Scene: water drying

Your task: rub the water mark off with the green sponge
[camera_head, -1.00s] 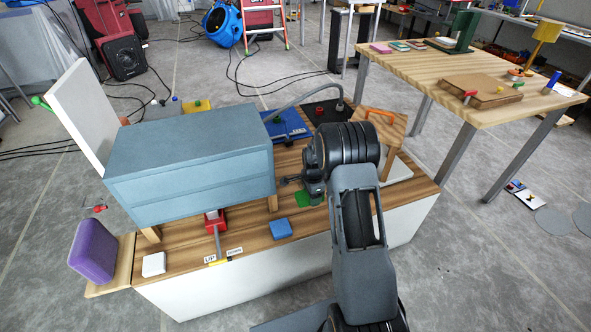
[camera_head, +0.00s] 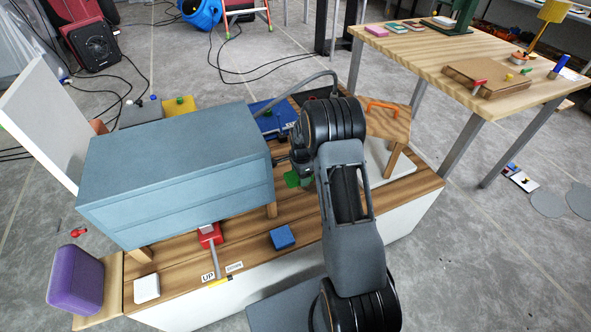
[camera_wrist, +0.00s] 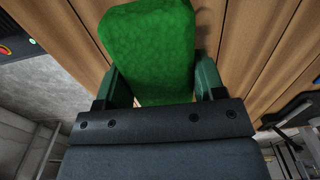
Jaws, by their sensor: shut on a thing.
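The green sponge (camera_wrist: 150,48) sits between the two fingers of my gripper (camera_wrist: 160,85) in the wrist view, and the gripper is shut on it. In the head view only a small part of the green sponge (camera_head: 293,179) shows beside my arm, over the wooden bench top. Wooden planks show beyond the sponge in the wrist view. I cannot tell whether the sponge touches the wood. I cannot make out a water mark in either view.
A large blue-grey box (camera_head: 170,165) stands on wooden legs left of my arm. A blue block (camera_head: 282,237), a red-based tool (camera_head: 209,236) and a white block (camera_head: 146,288) lie on the bench's front strip. A wooden stand with an orange handle (camera_head: 383,106) is to the right.

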